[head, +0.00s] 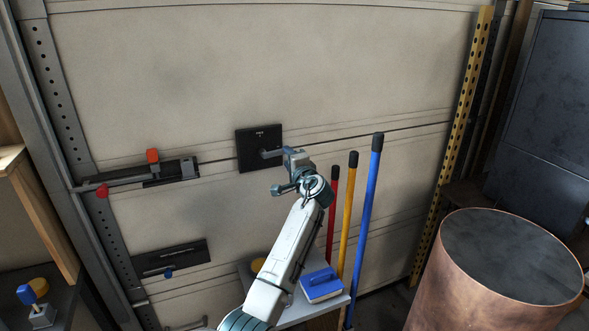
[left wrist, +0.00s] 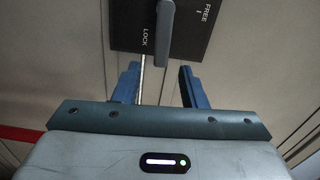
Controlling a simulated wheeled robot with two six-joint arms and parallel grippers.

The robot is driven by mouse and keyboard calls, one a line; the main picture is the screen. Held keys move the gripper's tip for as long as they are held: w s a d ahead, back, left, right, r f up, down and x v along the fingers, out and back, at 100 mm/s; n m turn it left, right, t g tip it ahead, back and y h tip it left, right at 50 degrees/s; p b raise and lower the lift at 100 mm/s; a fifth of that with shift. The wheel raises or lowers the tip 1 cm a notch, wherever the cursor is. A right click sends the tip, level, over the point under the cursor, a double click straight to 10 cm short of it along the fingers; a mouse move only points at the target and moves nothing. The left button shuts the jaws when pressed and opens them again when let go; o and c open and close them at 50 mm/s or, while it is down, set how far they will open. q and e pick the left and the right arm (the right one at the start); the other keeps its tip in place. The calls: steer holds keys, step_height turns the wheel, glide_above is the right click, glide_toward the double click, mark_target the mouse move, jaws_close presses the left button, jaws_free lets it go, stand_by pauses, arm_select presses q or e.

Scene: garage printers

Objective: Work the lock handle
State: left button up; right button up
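The lock handle is a grey lever (head: 271,153) on a square black plate (head: 244,149) on the beige garage door. In the left wrist view the lever (left wrist: 167,28) points toward my gripper, beside the word LOCK; FREE is printed farther right on the plate (left wrist: 205,40). My left gripper (head: 284,172) is just right of and below the plate in the head view. In the left wrist view its two blue fingers (left wrist: 159,73) are apart and nothing shows gripped; the lever's end lies near the gap between them. I cannot tell whether they touch it. My right gripper is not in view.
A slide bolt with red parts (head: 152,156) and a lower black latch plate (head: 150,262) are left on the door. Red, yellow (head: 348,215) and blue (head: 369,200) poles stand right of my arm. A copper drum (head: 470,280) stands lower right. A blue-topped object (head: 321,286) sits below.

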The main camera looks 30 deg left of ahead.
arm_select(q)
steer(key=b+v, duration=0.1)
steer(key=v, duration=0.4)
steer(key=shift+s+d, duration=0.15)
steer(key=shift+s, duration=0.05)
